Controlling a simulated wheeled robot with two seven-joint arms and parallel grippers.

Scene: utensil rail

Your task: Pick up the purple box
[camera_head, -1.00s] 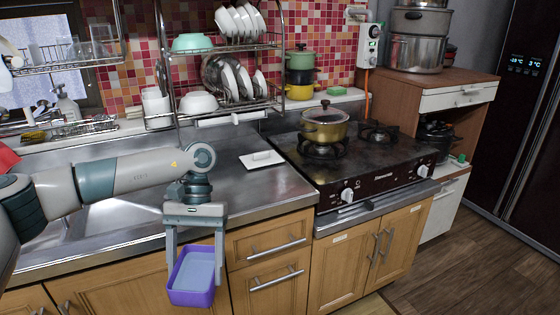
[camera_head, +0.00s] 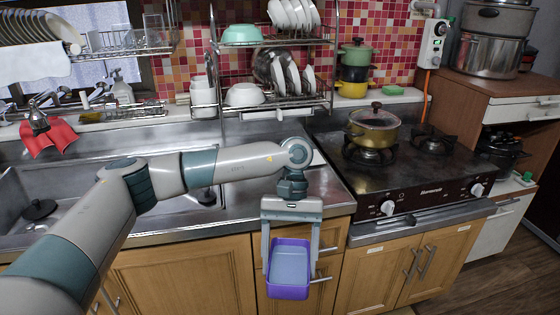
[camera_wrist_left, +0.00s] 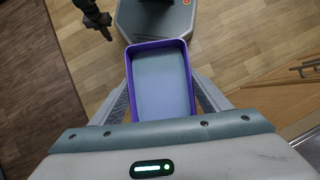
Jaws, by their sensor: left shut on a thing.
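The purple box (camera_head: 289,268) is an open-topped tray with a pale grey-blue inside. It hangs in front of the wooden cabinet doors below the counter edge in the head view. My left gripper (camera_head: 290,250) points down with a finger on each side of the box and is shut on it. In the left wrist view the box (camera_wrist_left: 160,82) sits between the two fingers, above the wooden floor, and looks empty. My right gripper is not seen for certain; a dark arm-like part shows at the top of the wrist view.
The steel counter (camera_head: 240,196) runs behind the box, with a sink (camera_head: 80,183) at left. A stove (camera_head: 420,175) holds a gold pot (camera_head: 373,130). A dish rack (camera_head: 275,100) stands at the back. Cabinet handles (camera_head: 414,263) stick out nearby. Floor shows at lower right.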

